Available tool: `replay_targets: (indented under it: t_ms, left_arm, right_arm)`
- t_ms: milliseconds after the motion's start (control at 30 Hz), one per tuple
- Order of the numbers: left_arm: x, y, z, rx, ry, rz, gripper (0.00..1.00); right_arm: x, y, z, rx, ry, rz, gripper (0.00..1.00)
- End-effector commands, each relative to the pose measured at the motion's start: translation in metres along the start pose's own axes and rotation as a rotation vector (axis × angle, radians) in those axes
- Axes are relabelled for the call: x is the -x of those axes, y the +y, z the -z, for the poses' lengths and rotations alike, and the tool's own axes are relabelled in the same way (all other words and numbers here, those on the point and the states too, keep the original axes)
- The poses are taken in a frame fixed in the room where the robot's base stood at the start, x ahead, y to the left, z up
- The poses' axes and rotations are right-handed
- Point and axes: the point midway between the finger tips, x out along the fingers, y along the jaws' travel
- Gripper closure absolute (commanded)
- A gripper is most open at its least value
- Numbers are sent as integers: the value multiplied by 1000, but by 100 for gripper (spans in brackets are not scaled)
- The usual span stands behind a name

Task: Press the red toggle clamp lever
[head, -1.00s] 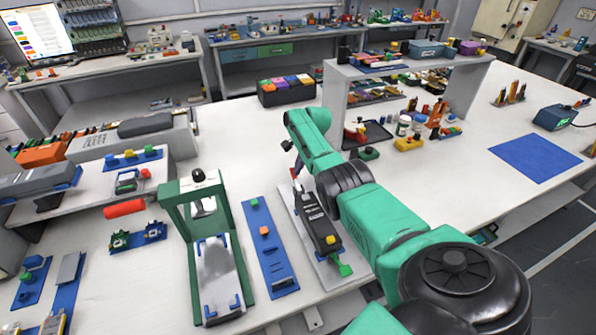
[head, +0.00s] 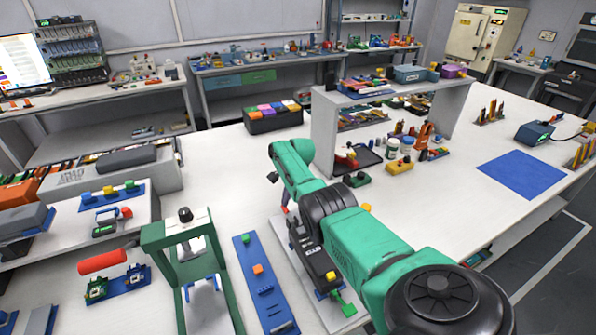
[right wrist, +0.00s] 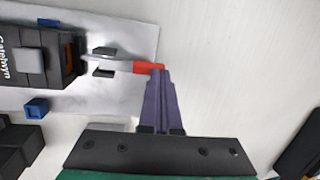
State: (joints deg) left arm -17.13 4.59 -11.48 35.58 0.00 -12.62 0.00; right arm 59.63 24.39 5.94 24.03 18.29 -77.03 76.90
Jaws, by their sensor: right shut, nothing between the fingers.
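The red toggle clamp lever (right wrist: 146,67) shows in the right wrist view as a red-tipped grey bar. It extends sideways from a black clamp unit (right wrist: 62,72) on a pale plate (right wrist: 125,25). My right gripper (right wrist: 160,72) is shut, with its purple fingertips at the lever's red end and nothing between them. I cannot tell if they touch it or are just above it. In the head view the black unit (head: 312,255) stands on its plate beside my right arm, which hides most of the lever and gripper. My left gripper is not in view.
A blue strip (head: 262,290) with small buttons lies left of the unit, and a green frame (head: 155,236) stands further left. A grey shelf (head: 325,125) stands behind my right arm.

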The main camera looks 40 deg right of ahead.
Motion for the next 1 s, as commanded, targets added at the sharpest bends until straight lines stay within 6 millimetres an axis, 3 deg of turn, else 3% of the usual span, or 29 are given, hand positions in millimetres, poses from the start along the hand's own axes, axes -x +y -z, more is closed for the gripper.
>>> replay_targets:
  t_ms: [433,533,700,800,1000]
  left_arm:
    - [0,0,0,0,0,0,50]
    - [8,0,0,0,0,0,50]
    - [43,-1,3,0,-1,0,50]
    - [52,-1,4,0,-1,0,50]
    - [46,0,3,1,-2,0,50]
  right_arm:
    - [0,1,0,-1,0,-2,100]
    - [8,0,0,0,0,-2,100]
    - [44,-1,-1,-1,1,1,100]
    - [66,-1,-1,0,1,2,100]
    - [107,0,0,0,0,5,100]
